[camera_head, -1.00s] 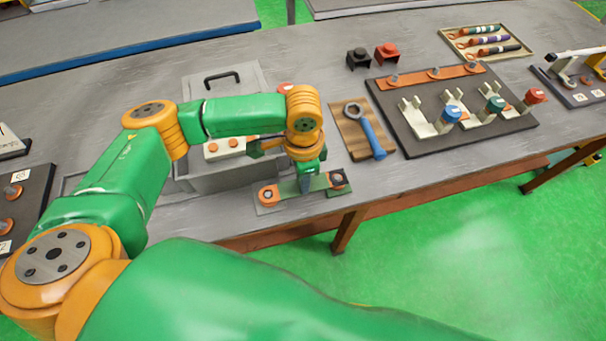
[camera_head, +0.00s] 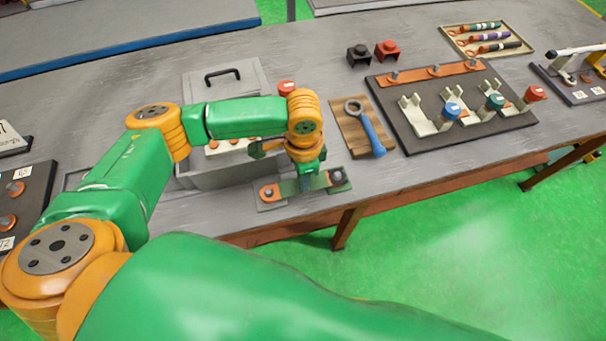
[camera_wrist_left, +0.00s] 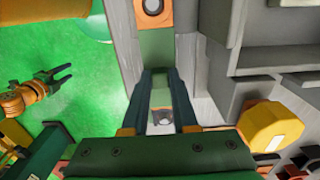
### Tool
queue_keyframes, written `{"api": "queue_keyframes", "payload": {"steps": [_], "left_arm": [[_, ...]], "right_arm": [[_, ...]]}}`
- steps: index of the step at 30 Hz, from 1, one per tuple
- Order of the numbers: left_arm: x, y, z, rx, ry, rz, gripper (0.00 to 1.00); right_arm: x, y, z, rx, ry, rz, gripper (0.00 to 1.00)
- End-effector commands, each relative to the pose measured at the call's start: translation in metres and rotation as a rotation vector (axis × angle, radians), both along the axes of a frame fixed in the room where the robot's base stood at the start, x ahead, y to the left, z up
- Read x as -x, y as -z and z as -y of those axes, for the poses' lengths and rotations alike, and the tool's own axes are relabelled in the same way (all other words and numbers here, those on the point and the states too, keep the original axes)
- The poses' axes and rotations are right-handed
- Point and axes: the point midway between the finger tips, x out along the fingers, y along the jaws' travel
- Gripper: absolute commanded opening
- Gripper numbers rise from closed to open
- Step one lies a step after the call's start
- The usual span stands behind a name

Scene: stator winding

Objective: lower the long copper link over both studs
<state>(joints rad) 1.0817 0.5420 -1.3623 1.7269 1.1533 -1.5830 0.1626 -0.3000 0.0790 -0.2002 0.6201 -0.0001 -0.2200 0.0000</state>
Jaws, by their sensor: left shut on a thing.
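The long copper link (camera_head: 268,192) has orange ends and a green middle. It lies along a small grey plate (camera_head: 272,207) at the table's front edge. A stud shows in the ring at its left end. Its right end is by a dark block with a stud (camera_head: 338,177). My left gripper (camera_head: 308,185) is shut on the green middle from above. In the left wrist view the link (camera_wrist_left: 157,45) runs between the fingers (camera_wrist_left: 163,100), with a ringed stud hole at its top end. Whether the link is fully down I cannot tell. My right gripper (camera_wrist_left: 62,80) appears open and empty over the floor.
A wrench (camera_head: 366,125) on a wooden board and a dark fixture board (camera_head: 420,140) lie to the right. The front table edge is close.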

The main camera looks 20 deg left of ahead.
Motion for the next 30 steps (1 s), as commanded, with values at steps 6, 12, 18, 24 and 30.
{"api": "queue_keyframes", "payload": {"steps": [6, 12, 18, 24, 30], "left_arm": [[-0.0001, 0.0003, 0.0001, 0.0, 0.0, 0.0, 0.0], [0.0, 0.0025, 0.0, 0.0, 0.0, 0.0, 0.0], [0.0001, 0.005, -0.0001, -0.001, 0.0, -0.001, 0.0], [-0.0001, 0.0059, 0.0, 0.0, 0.0, 0.0, 0.62], [0.0, 0.0058, 0.0, 0.0, 0.0, 0.0, 0.62]], "right_arm": [[0.0, -0.0003, -0.0001, 0.0, 0.0, 0.0, 0.5], [-0.0001, -0.0013, 0.0, 0.0, 0.0, 0.0, 0.5], [0.0, -0.0022, 0.0001, 0.0, 0.0, 0.0, 0.5], [0.0, -0.0022, 0.0002, 0.0, 0.0, 0.0, 0.5], [-0.0001, -0.0022, 0.0003, 0.0, 0.0, 0.0, 0.5]]}}
